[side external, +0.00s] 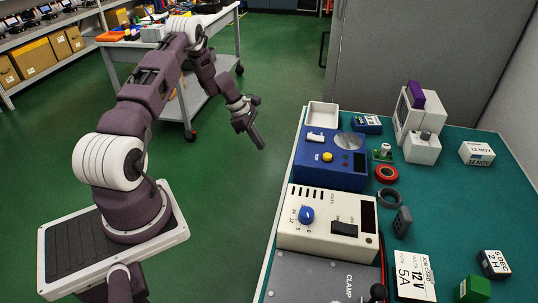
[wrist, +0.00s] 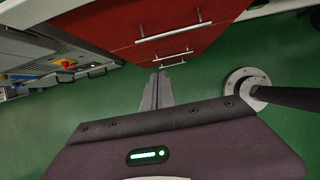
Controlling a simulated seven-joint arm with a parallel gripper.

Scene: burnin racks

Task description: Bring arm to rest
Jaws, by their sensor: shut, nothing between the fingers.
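My gripper (side external: 255,138) hangs over the green floor, left of the workbench (side external: 455,190) and apart from it. It points down and slightly right, and nothing is in it. In the wrist view my gripper's fingers (wrist: 160,78) lie together, shut. Below and beyond them are the floor and a red cabinet front (wrist: 170,30) with metal handles. My arm is raised and bent at the elbow, reaching toward the back of the room.
On the workbench stand a blue device (side external: 330,158), a cream power supply (side external: 328,222), a red tape roll (side external: 386,174) and a white tray (side external: 322,114). A grey cart (side external: 200,95) stands behind my arm. Shelves with cardboard boxes (side external: 40,58) are at the far left. Floor between is clear.

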